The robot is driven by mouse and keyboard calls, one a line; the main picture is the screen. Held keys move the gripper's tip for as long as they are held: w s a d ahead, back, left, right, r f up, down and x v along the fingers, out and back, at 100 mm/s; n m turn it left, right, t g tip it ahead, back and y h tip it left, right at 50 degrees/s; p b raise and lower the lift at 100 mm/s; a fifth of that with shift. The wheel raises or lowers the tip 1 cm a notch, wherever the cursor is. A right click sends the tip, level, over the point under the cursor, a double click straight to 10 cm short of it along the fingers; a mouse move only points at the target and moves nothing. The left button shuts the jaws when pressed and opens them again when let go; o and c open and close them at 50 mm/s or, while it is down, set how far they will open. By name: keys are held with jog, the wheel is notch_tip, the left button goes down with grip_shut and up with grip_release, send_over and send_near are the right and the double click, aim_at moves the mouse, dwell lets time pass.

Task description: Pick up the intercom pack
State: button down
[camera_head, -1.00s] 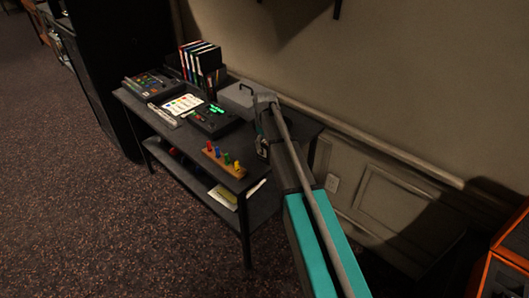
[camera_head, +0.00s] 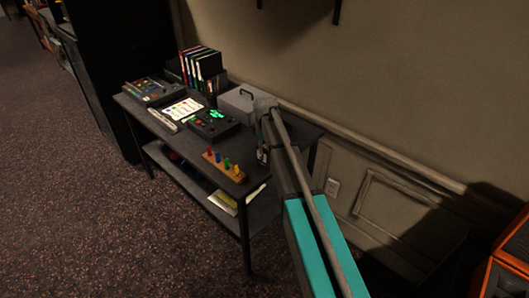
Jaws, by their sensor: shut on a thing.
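My gripper (camera_head: 262,155) hangs over the right end of the dark desk (camera_head: 283,134), mostly hidden behind my own arm. It is shut on a small dark thing, which I take to be the intercom pack; its shape is too small and covered to make out. I cannot tell whether it touches the desk top. No other thing in view is clearly an intercom pack.
A grey case with a handle (camera_head: 238,104) stands behind my gripper. A wooden block with coloured pegs (camera_head: 224,166) is at the front edge. A black box with green lights (camera_head: 211,124), a control panel (camera_head: 150,91) and upright binders (camera_head: 203,67) stand further left.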

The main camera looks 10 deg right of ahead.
jog(key=shift+r, duration=0.15)
notch_tip(320, 180, up, 3)
jog(key=p, duration=0.3)
jog(key=s+d+r+p, duration=0.1)
jog(key=s+r+p, duration=0.8)
jog(key=s, duration=0.5)
jog(key=shift+d+r+p, duration=0.2)
jog(key=shift+r+p, duration=0.15)
jog(key=shift+p, duration=0.15)
jog(key=shift+a, duration=0.1)
dwell(0.7)
